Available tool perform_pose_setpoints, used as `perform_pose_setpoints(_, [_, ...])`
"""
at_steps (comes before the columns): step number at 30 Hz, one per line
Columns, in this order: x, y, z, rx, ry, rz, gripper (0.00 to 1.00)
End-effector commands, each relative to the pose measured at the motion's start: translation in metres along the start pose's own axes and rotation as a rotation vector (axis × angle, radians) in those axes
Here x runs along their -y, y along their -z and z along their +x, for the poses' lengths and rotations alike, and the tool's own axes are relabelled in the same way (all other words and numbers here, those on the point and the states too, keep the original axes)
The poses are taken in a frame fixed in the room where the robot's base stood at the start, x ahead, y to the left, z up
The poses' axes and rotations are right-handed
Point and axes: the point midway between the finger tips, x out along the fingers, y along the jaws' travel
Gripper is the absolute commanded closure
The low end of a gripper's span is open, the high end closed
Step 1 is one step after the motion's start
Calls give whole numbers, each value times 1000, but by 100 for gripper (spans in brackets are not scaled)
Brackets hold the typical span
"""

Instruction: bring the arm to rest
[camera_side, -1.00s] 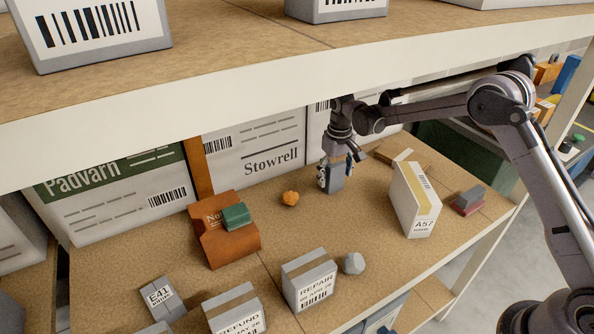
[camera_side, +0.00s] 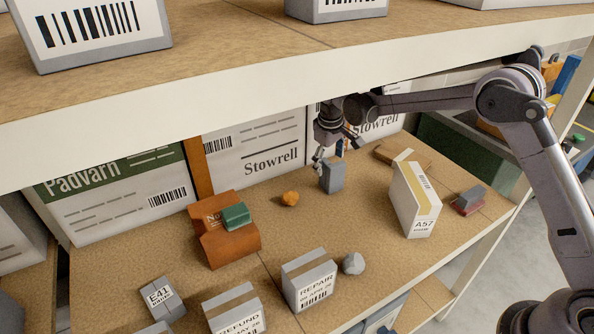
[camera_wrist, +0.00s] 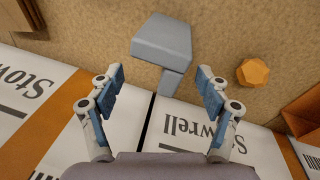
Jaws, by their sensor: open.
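My gripper (camera_side: 336,156) is open and empty, under the upper shelf board and just above and behind a grey-blue block. In the wrist view its two blue-padded fingers (camera_wrist: 158,97) are spread apart.
A small orange lump (camera_side: 290,198) lies left of the block. A white A57 carton (camera_side: 413,203) stands to the right. Large Stowrell boxes (camera_side: 262,150) stand behind. An orange folder-like box (camera_side: 229,248) bears a green block (camera_side: 236,216). The upper shelf (camera_side: 300,80) hangs overhead.

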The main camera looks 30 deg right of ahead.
Motion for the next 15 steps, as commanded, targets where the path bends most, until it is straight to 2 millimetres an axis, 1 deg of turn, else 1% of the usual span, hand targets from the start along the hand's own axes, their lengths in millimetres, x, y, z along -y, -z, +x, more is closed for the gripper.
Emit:
perform_pose_setpoints(1, [8, 10, 3, -32, -57, -119, 24])
perform_pose_setpoints(3, [17, 19, 3, -55, -140, -299, 24])
perform_pose_setpoints(6, [34, 24, -2, -46, -235, -554, 24])
perform_pose_setpoints(10, [59, 18, -13, 21, -316, -862, 24])
perform_pose_setpoints(15, [90, 0, -31, 153, -380, -1232, 24])
